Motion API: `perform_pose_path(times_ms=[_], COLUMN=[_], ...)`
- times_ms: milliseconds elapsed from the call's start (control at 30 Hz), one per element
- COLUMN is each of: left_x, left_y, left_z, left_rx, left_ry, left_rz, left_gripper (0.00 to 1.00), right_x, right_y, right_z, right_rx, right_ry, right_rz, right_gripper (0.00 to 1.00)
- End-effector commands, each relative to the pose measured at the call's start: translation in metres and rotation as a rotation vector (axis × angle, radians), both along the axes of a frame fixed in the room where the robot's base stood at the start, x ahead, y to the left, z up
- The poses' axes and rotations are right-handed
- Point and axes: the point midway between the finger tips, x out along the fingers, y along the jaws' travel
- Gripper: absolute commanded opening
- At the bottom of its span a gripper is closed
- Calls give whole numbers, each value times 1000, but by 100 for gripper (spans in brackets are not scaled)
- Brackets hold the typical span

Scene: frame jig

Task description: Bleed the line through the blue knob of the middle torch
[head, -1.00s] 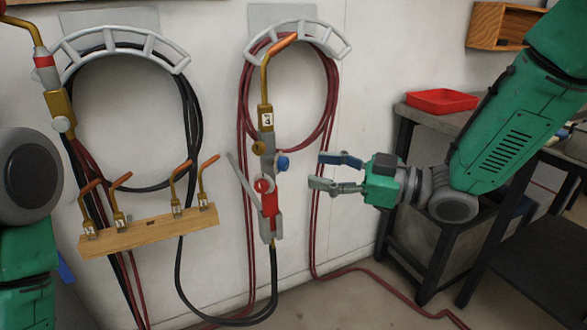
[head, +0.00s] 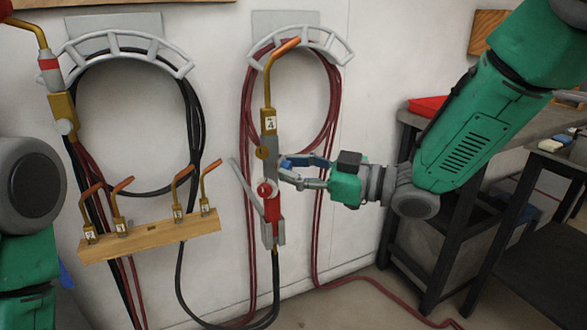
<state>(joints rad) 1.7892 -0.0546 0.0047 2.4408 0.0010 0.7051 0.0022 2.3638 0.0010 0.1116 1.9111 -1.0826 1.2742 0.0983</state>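The middle torch (head: 269,122) hangs upright on the wall, with a copper tip, a brass neck and a red lower part (head: 273,205). A small brass knob (head: 262,153) is on its left side. The blue knob on its right side is mostly hidden behind my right gripper's fingertips. My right gripper (head: 284,167) comes in from the right with its fingertips at that knob, one above and one below. A narrow gap shows between the fingers; whether they press on the knob I cannot tell. My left gripper is out of view.
Another torch (head: 62,105) hangs at the left. A wooden rack (head: 150,237) with several copper tips is below it. Coiled hoses hang on white holders (head: 125,45). A dark bench (head: 425,125) with a red tray (head: 427,106) stands at the right, under my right arm.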

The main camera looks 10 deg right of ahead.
Motion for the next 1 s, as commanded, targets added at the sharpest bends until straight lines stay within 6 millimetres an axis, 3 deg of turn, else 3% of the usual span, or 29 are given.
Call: perform_pose_path(times_ms=[367,1000], left_x=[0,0], left_y=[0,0], left_z=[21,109], left_rx=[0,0], left_ry=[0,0], left_rz=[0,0], left_gripper=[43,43], right_x=[0,1], right_y=[0,-1], right_z=[3,4], right_rx=[42,303], right_ry=[82,580], right_rz=[1,-1], right_gripper=[0,0])
